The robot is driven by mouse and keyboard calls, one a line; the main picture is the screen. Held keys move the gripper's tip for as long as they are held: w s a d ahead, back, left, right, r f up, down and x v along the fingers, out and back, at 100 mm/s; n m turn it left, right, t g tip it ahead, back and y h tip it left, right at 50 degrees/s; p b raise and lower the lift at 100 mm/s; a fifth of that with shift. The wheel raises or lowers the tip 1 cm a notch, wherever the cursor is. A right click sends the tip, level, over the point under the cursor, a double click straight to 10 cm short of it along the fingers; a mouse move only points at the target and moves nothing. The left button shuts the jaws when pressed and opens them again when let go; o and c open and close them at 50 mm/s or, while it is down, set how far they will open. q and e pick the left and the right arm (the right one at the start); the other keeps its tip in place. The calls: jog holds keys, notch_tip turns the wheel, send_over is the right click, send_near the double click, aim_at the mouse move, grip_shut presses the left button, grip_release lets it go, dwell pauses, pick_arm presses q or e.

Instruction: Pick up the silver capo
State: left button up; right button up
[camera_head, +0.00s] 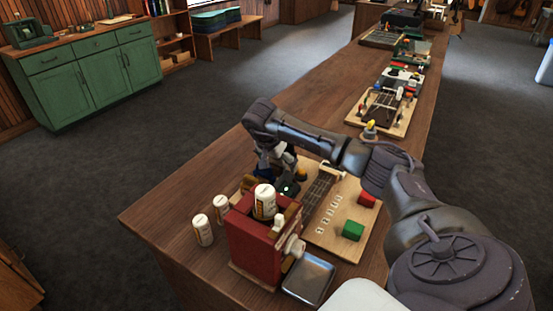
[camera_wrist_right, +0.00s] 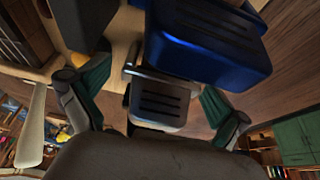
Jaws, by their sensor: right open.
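The silver capo (camera_wrist_right: 158,108), a grey slotted piece, sits between the two fingers of my right gripper (camera_wrist_right: 155,88) in the right wrist view. The fingers, with green inner pads, are spread on either side of it with gaps showing. A larger blue slotted piece (camera_wrist_right: 205,45) is right beside the silver one. In the head view my right gripper (camera_head: 285,187) is low over the wooden board, behind the red box; the arm and box hide much there, and I cannot make out the silver capo clearly. My left gripper is not in view.
The red box (camera_head: 252,247) with a white bottle in it stands in front of the gripper. Two white bottles (camera_head: 202,230) stand to its left. The table's left end is clear.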

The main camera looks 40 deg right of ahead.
jog(key=shift+a, duration=0.1)
jog(key=c, duration=1.2)
jog(key=shift+r, duration=0.1)
